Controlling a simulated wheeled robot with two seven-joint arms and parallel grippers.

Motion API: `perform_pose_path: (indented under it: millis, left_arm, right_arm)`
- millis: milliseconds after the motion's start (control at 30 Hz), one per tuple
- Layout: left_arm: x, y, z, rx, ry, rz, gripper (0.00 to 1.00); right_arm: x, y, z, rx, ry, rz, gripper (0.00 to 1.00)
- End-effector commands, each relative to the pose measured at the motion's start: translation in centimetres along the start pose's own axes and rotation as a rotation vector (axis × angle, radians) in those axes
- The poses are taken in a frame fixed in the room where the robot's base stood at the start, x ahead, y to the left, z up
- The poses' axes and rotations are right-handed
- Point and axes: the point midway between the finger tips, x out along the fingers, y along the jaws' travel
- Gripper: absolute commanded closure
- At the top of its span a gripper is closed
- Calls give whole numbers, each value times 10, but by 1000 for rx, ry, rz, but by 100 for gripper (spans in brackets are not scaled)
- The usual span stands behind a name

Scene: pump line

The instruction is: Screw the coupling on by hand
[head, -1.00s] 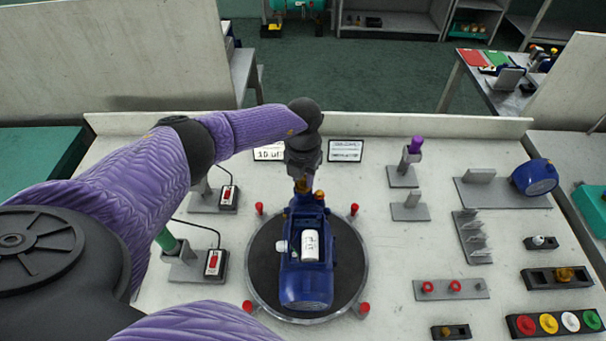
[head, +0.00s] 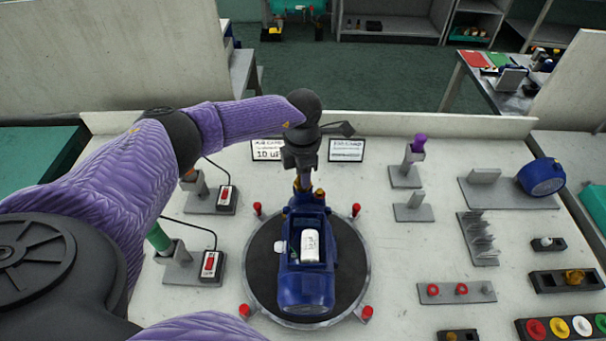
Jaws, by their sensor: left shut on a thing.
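A blue pump (head: 306,283) with a white label lies on a round dark turntable (head: 262,275). Brass-coloured fittings (head: 319,194) stand at its far end. My left gripper (head: 301,178) points down over that far end and is shut on a brass coupling (head: 299,186). The gripper hides most of the coupling, so I cannot tell how far it sits on its thread. My right gripper is not in view.
Red pegs (head: 355,210) stand around the turntable. Two corded tools in stands (head: 185,267) are at the left. Several small holders, a blue motor part (head: 541,177) and a row of coloured buttons (head: 559,327) fill the right side. Two signs (head: 346,150) stand at the back.

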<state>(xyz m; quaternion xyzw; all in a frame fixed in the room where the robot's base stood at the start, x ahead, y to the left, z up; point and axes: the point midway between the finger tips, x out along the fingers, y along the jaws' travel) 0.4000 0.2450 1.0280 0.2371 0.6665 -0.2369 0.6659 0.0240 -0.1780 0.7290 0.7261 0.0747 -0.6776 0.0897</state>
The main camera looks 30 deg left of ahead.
Motion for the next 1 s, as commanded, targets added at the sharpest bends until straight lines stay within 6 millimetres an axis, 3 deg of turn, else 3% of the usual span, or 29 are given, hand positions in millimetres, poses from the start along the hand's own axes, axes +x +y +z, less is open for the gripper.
perform_pose_path:
  millis: [100,333,533,733,767,800,900,1000]
  left_arm:
    - [2,0,0,112,-1,0,100]
    - [1,0,0,128,-1,0,100]
    - [3,0,0,401,-1,1,100]
    - [1,0,0,416,-1,0,100]
    - [1,0,0,416,-1,0,61]
    - [1,0,0,416,-1,0,52]
    - [1,0,0,415,-1,0,37]
    - [1,0,0,414,-1,0,37]
  right_arm:
    - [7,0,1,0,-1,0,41]
    - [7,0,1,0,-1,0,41]
    - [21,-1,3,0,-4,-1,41]
    - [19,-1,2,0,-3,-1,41]
    - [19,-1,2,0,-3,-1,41]
    - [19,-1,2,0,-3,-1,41]
    - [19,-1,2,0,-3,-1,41]
    - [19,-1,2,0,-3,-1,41]
